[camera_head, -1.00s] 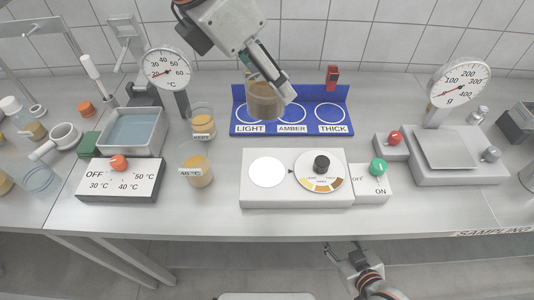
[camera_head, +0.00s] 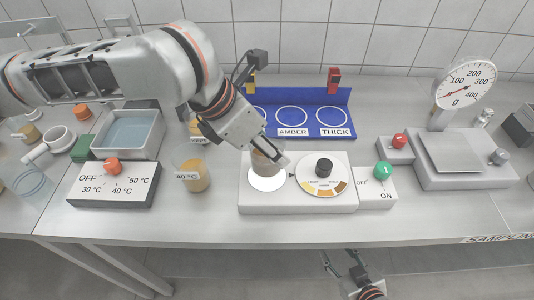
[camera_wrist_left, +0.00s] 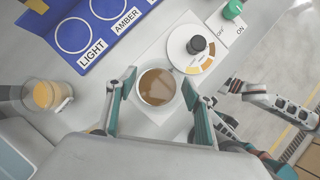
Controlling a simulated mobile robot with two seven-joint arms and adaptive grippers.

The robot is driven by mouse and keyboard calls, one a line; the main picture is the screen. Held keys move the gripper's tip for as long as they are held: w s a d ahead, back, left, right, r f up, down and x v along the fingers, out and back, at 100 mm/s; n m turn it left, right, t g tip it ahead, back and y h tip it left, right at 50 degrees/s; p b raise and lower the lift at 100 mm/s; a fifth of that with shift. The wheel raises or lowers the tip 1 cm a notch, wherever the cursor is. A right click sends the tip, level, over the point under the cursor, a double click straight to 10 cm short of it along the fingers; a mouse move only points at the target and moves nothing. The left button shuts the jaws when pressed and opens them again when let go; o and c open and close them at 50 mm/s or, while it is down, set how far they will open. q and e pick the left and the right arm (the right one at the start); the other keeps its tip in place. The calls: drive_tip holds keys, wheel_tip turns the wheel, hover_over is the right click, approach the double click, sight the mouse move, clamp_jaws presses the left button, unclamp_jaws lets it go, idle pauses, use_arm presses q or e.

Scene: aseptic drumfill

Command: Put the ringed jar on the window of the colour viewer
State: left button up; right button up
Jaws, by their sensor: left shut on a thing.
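My left gripper (camera_head: 270,160) is shut on a clear jar of brown liquid (camera_head: 266,156). It holds the jar upright over the colour viewer (camera_head: 300,200). The viewer's round white window (camera_head: 267,182) shows below and in front of the jar; whether the jar touches it cannot be told. In the left wrist view the jar (camera_wrist_left: 157,87) sits between both fingers and covers most of the window. My right gripper (camera_head: 342,265) is low in front of the bench, and its opening is unclear.
The viewer's dial (camera_head: 323,174) is right of the window. The blue rack (camera_head: 335,98) with LIGHT, AMBER and THICK rings stands behind. A switch box (camera_head: 375,190) and scale (camera_head: 460,160) are to the right.

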use_arm(q)
wheel_tip(320, 180, down, 3)
drive_tip(key=shift+f, duration=0.1)
drive_tip(key=o, duration=1.3)
drive_tip(key=p+v, duration=0.1)
drive_tip(key=v, duration=1.1)
drive_tip(key=shift+p, duration=0.4)
